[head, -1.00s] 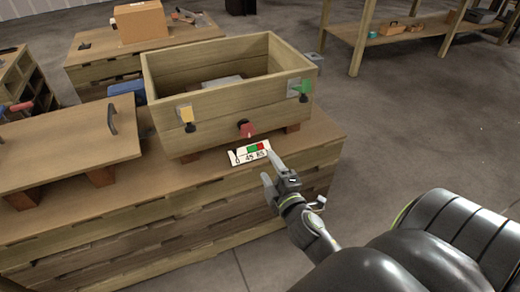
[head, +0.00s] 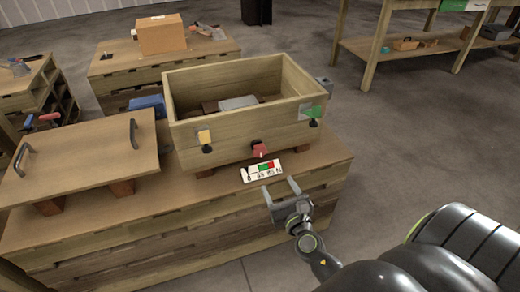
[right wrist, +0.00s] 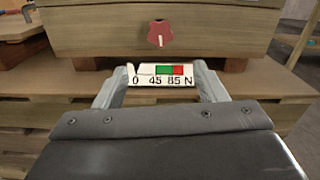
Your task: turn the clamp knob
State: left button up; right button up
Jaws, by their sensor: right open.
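The red clamp knob (head: 260,150) sits low on the front wall of an open wooden box (head: 225,143). It also shows in the right wrist view (right wrist: 160,33), above and beyond my fingers, with a pale mark on its face. A scale plate (head: 264,171) with green and red fields and the marks 0, 45, 85, N is below the knob. My right gripper (head: 280,192) is open and empty, in front of the plate and apart from the knob. In the right wrist view the plate (right wrist: 160,76) shows between the fingertips. My left gripper is not in view.
The box stands on a wooden workbench (head: 130,222). A yellow tab (head: 204,136) and a green tab (head: 313,112) are on the box front. A wooden lid with two handles (head: 85,165) lies at the left. Grey pieces (head: 238,102) are inside the box.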

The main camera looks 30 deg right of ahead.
send_near(261, 154)
jog(key=x, duration=0.9)
jog(key=shift+w+r, duration=0.1)
jog(key=shift+w, duration=0.15)
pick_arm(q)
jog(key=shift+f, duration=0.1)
pick_arm(e)
jog(key=shift+x, duration=0.8)
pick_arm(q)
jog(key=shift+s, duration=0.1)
pick_arm(e)
jog(key=shift+d, duration=0.1)
jog(key=c, duration=1)
jog(key=shift+m, duration=0.3)
